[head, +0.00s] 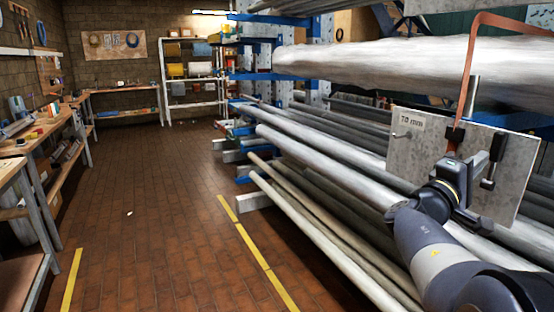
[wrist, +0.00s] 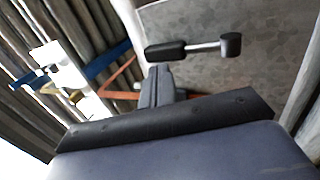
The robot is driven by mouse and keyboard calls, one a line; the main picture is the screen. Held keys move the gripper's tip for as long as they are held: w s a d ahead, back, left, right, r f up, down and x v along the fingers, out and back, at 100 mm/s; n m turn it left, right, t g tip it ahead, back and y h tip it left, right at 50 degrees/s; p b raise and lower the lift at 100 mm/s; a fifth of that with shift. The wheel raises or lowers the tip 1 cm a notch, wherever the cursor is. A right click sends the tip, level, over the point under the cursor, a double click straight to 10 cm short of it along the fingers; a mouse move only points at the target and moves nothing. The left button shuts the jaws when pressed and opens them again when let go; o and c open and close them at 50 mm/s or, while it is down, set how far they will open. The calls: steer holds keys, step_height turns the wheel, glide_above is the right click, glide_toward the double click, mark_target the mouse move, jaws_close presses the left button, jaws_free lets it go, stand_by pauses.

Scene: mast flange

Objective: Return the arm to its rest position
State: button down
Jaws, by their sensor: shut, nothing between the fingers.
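My arm (head: 430,245) reaches in from the lower right of the head view, its wrist in front of a grey metal plate (head: 410,140) with small dark lettering. My gripper (wrist: 160,72) shows in the wrist view as dark fingers closed together with nothing between them. The plate (wrist: 265,75) fills the upper right of that view. A black-ended metal rod (wrist: 203,47) crosses in front of the plate, just beyond the fingertips; I cannot tell whether they touch. An orange-brown strap (head: 468,75) rises beside the plate and bends right; its lower end is partly hidden.
Long grey pipes (head: 330,160) lie on a blue-armed rack (head: 285,48) close around my arm. A thick pipe (head: 370,62) runs behind the plate. The brick floor (head: 150,230) is open to the left, with yellow lines (head: 255,250). Workbenches (head: 50,125) line the left wall.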

steer(key=s+a+f, duration=0.2)
steer(key=a, duration=0.3)
steer(key=s+a+f+m+g, duration=0.1)
steer(key=s+a+f, duration=0.1)
steer(key=a, duration=0.3)
steer(key=shift+s+a+f, duration=0.25)
steer(key=shift+s+a, duration=0.1)
steer(key=shift+s, duration=0.15)
